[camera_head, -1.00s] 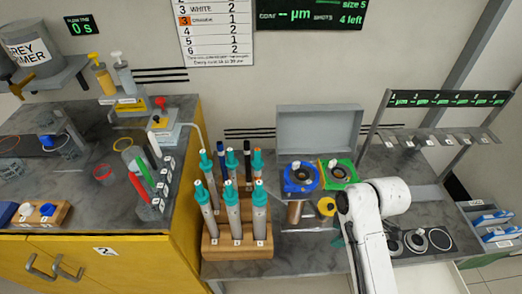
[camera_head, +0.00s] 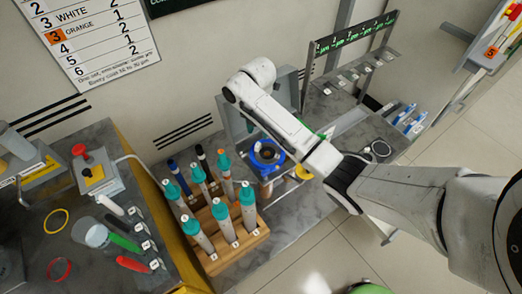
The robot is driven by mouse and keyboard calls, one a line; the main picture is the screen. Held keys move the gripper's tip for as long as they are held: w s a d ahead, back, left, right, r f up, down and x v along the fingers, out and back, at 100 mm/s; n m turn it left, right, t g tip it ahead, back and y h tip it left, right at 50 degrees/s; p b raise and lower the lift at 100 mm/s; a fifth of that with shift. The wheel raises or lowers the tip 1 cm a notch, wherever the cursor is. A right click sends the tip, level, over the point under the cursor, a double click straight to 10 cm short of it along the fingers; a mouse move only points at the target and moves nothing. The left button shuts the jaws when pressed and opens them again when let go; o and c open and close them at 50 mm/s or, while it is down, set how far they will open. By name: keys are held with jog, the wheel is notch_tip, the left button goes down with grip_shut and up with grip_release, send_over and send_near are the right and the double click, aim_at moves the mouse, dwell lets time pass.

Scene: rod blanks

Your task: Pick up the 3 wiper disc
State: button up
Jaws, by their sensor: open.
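No disc in view carries a readable 3, so I cannot tell which is the 3 wiper disc. A pale ring-shaped piece (camera_head: 381,149) lies at the right end of the grey bench, beyond my arm. Dark round shapes beside it are partly covered by my arm. A blue round holder (camera_head: 266,154) with a dark centre stands mid-bench, and a yellow round piece (camera_head: 303,172) is to its right. My white arm crosses over the bench from the right, its wrist above and behind the blue holder. My gripper's fingers are hidden, and I see nothing held.
A wooden rack (camera_head: 232,250) of several teal-capped tubes stands at the bench front. A grey slotted stand (camera_head: 350,72) with a green display is behind right. A yellow ring (camera_head: 55,221) and red ring (camera_head: 60,269) lie on the left counter.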

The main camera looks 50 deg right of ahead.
aim_at(258, 143)
jog(key=shift+s+a+f, duration=0.1)
jog(key=shift+a+f, duration=0.05)
jog(key=shift+f, duration=1.5)
jog(key=shift+s+a+f, duration=0.1)
jog(key=shift+a+f, duration=0.05)
jog(key=shift+f, duration=1.45)
jog(key=shift+c, duration=0.4)
grip_shut()
